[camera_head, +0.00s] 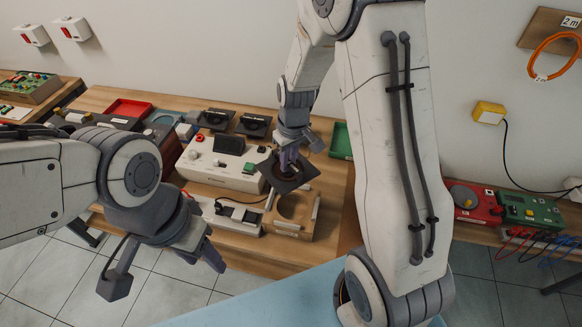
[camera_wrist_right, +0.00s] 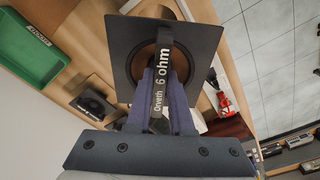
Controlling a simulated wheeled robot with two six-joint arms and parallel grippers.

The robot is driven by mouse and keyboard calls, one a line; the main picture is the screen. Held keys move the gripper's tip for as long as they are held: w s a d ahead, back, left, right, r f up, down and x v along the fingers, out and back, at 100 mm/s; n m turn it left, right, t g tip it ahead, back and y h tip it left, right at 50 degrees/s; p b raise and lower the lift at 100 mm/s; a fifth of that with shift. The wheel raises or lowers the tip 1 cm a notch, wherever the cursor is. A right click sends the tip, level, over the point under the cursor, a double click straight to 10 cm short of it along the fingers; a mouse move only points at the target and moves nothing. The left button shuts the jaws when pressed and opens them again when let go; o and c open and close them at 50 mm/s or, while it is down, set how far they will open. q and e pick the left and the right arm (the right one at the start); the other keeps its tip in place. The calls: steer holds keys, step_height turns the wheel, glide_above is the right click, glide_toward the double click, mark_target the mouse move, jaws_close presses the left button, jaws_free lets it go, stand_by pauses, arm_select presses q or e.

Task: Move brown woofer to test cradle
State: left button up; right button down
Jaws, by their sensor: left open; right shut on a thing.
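The brown woofer (camera_head: 288,180) is a black square plate with a brown cone and a handle strap. My right gripper (camera_head: 290,158) is shut on that strap and holds the woofer tilted above the bench. In the right wrist view the woofer (camera_wrist_right: 122,40) shows its brown cone, with the strap marked "Orveth 6 ohm" between the fingers of my right gripper (camera_wrist_right: 160,90). The test cradle (camera_head: 305,232) is a light wooden block with a round recess, below and close to the woofer. Part of it is hidden by the woofer. My left gripper (camera_head: 164,268) is open and empty, in front of the bench.
Two black speaker units (camera_head: 253,125) stand at the back of the bench. A white test box (camera_head: 215,165) is left of the cradle. A green tray (camera_head: 341,141) lies behind right, a red tray (camera_head: 129,108) behind left. Bare bench lies right of the cradle.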

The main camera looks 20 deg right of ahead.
mark_target(294, 180)
steer(key=n, duration=0.1)
steer(key=f+n, duration=0.1)
steer(key=n, duration=0.1)
steer(key=f+n+p, duration=0.1)
steer(key=shift+s+d+n, duration=0.25)
steer(key=shift+n, duration=0.15)
steer(key=n, duration=0.1)
steer(key=f+n, duration=0.1)
steer(key=shift+s+d+f+n+y+p, duration=0.2)
steer(key=shift+n+y+p, duration=0.1)
steer(key=shift+p, duration=0.05)
steer(key=shift+f+n, duration=0.25)
steer(key=shift+n, duration=0.05)
steer(key=shift+f+b, duration=0.8)
steer(key=shift+f, duration=0.65)
steer(key=shift+s+d+b, duration=0.15)
steer(key=shift+b, duration=0.25)
steer(key=shift+f, duration=0.15)
step_height(294, 180, down, 9)
steer(key=b, duration=1)
stand_by(1.1)
